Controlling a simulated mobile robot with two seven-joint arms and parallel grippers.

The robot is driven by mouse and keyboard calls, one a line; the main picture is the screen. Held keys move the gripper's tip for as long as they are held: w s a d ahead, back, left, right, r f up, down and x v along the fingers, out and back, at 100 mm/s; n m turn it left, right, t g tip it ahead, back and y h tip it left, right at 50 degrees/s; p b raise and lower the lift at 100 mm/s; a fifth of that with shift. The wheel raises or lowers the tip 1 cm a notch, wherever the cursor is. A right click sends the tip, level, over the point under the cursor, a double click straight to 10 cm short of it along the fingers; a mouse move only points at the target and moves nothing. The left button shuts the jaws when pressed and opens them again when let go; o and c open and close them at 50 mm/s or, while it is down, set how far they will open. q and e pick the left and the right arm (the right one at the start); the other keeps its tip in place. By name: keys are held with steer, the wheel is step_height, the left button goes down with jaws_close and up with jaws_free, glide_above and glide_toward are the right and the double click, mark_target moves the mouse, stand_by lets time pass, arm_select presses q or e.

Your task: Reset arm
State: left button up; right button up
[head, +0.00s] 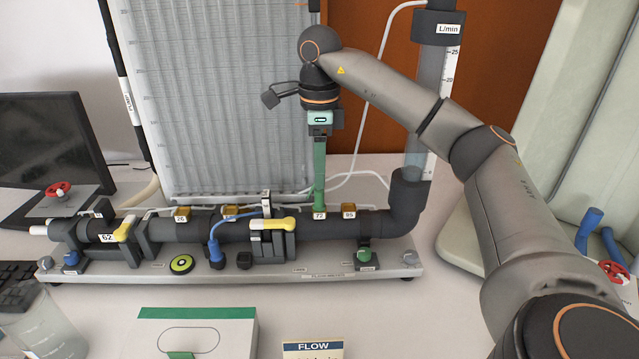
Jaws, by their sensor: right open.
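My right arm comes in from the right and reaches over the manometer board. My right gripper (320,132) points down in front of the board's tube panel (220,90) and is open. A green upright piece (319,175) runs from just below it down to the tag marked 72 on the dark pipe. I cannot tell whether the gripper touches this piece. The dark pipe (335,225) lies along a grey base (300,272) and carries yellow-handled valves (272,224) and a blue hose (215,240). My left gripper is not in view.
A flow tube marked L/min (432,80) stands to the right of the gripper, behind my arm. A monitor (45,140) is at the left, a beaker (45,325) at front left. A green-and-white box (190,330) and a FLOW card (313,349) lie in front.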

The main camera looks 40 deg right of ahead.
step_height(320, 180, up, 2)
steer(key=shift+r, duration=0.1)
steer(key=shift+s, duration=0.1)
stand_by(0.6)
